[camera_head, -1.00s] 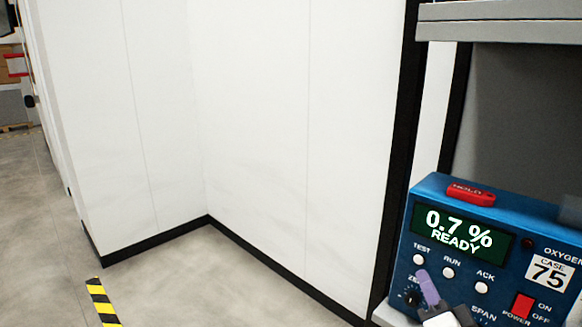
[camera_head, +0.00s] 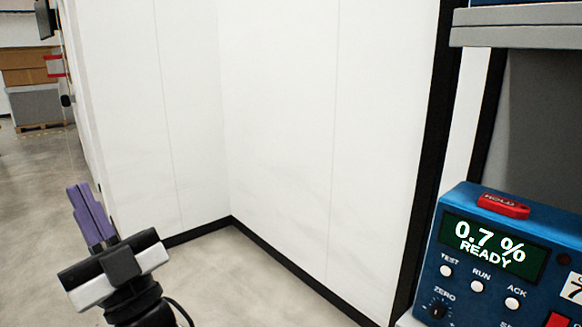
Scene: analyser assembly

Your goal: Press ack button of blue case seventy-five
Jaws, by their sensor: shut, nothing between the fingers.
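The blue case (camera_head: 430,272) stands at the right edge, cut off by the frame. Its display (camera_head: 491,246) reads "0.7 % READY". White TEST (camera_head: 446,270), RUN (camera_head: 477,286) and ACK (camera_head: 512,303) buttons run in a slanting row below the display. The ACK button is the rightmost of the three and unobstructed. My gripper (camera_head: 84,190), with purple fingers, is at the lower left, well apart from the case. Its fingers are together and empty, pointing up.
A red HOLD tab (camera_head: 503,206) is on top of the case, a black ZERO knob (camera_head: 438,308) on its front. A grey shelf (camera_head: 515,30) hangs above. White wall panels (camera_head: 275,100) stand behind. Open floor (camera_head: 35,170) lies at the left.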

